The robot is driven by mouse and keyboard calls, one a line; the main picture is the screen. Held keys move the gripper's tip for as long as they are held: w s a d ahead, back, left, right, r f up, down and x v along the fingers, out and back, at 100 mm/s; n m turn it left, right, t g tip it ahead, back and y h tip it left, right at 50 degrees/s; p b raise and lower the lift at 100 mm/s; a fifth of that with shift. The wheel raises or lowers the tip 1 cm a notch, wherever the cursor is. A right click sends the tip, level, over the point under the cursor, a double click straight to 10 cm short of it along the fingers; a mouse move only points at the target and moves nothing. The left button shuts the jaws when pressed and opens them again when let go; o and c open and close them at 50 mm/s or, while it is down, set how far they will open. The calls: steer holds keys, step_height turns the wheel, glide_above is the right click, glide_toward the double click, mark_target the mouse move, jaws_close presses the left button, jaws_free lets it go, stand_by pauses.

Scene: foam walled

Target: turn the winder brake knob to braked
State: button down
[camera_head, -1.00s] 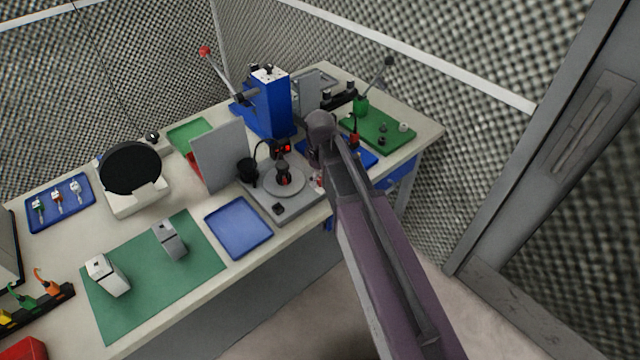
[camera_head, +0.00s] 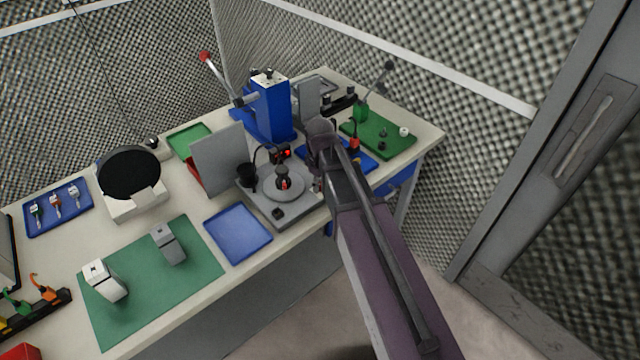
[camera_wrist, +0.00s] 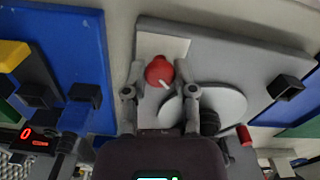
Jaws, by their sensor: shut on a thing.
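The red winder brake knob (camera_wrist: 158,70), with a white pointer line, sits on a pale plate (camera_wrist: 165,44) on the grey winder base (camera_wrist: 225,55) in the wrist view. Its pointer slants down and to the right in that view. My gripper (camera_wrist: 160,84) has one finger on each side of the knob and is shut on it. In the head view the winder base (camera_head: 277,212) carries a round turntable (camera_head: 285,187). My arm hides the knob and my fingertips there. I see no readable braked marking.
A blue tray (camera_head: 238,234) lies at the winder's left front. A grey upright panel (camera_head: 219,157) and a blue press (camera_head: 268,108) stand behind. A red-lit display (camera_wrist: 36,136) and a blue tray with dark parts (camera_wrist: 75,60) are close by in the wrist view.

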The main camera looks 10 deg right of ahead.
steer(key=shift+m, duration=0.5)
steer(key=m, duration=0.3)
steer(key=shift+m, duration=0.3)
steer(key=m, duration=0.4)
steer(key=shift+m, duration=0.3)
steer(key=m, duration=0.8)
steer(key=shift+s+d+m, duration=0.1)
steer(key=shift+m, duration=0.3)
steer(key=shift+c, duration=2)
jaws_free()
